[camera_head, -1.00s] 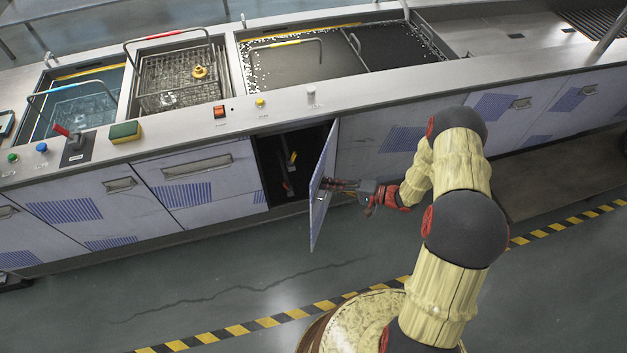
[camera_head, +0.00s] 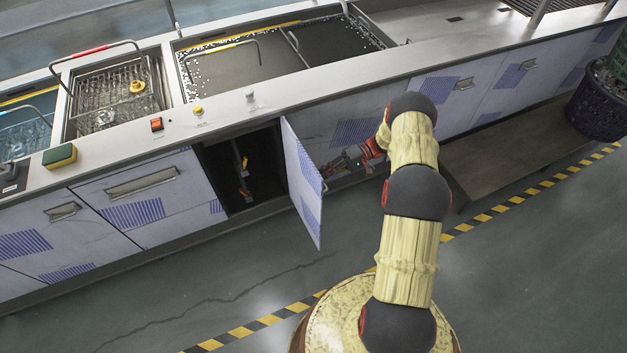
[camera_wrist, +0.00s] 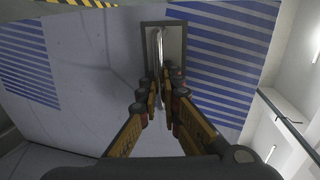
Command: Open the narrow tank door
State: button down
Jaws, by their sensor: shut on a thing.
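The narrow tank door (camera_head: 307,190) is a pale panel with blue stripes, swung well out from the tank front. It joins the right side of a dark compartment (camera_head: 245,170), whose inside shows. My gripper (camera_head: 328,172) is to the right of the door, partly hidden behind it. In the wrist view my gripper (camera_wrist: 163,88) has its fingers closed around an upright metal handle (camera_wrist: 158,45). The handle sits in a framed recess in the door, with blue stripes (camera_wrist: 222,60) to its right.
The wider tank front on the left (camera_head: 140,195) is shut. Basins and a wire basket (camera_head: 110,95) are on the countertop above. A low platform (camera_head: 510,150) and a dark planter (camera_head: 600,100) stand right. Grey floor in front of the door is clear, with a striped line (camera_head: 260,325).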

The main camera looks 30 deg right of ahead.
jog(key=shift+d, duration=0.2)
jog(key=c, duration=2.3)
grip_release()
jog(key=shift+w, duration=0.1)
jog(key=v, duration=1.2)
jog(key=shift+n, duration=0.3)
